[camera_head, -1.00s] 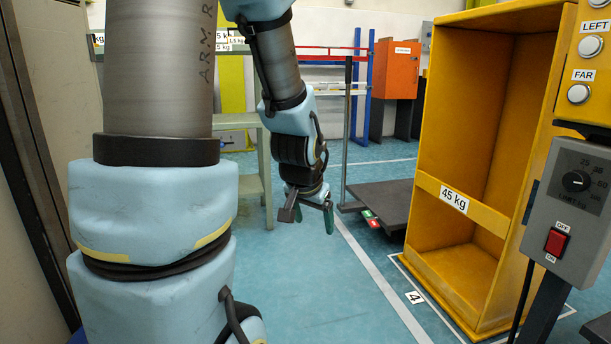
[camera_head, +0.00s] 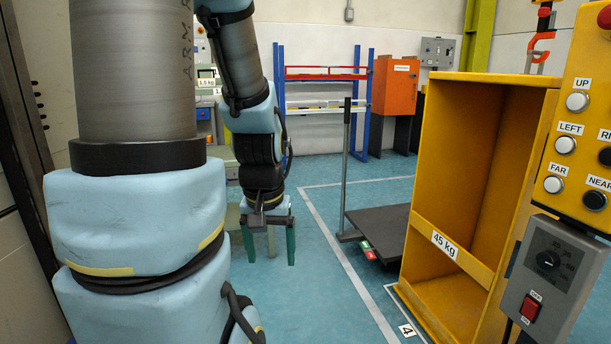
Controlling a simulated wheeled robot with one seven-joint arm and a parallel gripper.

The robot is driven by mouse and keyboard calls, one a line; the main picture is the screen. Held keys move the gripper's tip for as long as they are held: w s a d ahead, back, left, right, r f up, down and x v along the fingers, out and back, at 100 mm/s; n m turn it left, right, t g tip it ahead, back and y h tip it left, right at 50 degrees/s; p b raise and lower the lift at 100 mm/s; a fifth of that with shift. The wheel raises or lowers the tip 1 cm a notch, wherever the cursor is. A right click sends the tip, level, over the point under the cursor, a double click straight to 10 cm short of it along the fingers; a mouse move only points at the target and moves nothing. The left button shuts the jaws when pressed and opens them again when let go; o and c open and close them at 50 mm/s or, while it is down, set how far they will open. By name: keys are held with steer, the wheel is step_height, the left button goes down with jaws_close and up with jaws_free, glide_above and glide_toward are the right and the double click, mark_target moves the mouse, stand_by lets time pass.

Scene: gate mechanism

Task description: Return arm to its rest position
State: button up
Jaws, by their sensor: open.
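My arm hangs down in the left half of the view. My gripper (camera_head: 268,240) is at its lower end, pointing down above the teal floor, with its two green-tipped fingers apart. Nothing is between the fingers. The large upper link of my arm fills the left foreground and hides what is behind it.
A yellow cabinet (camera_head: 450,245) marked 45 kg stands to the right. A control panel (camera_head: 587,110) and a grey box with a red switch (camera_head: 552,268) are at the right edge. A dark platform (camera_head: 385,232) with a post lies mid-floor. Blue racks (camera_head: 322,85) and an orange box (camera_head: 396,86) are behind.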

step_height(320, 180, up, 21)
steer(key=p, duration=1.8)
steer(key=shift+p, duration=0.35)
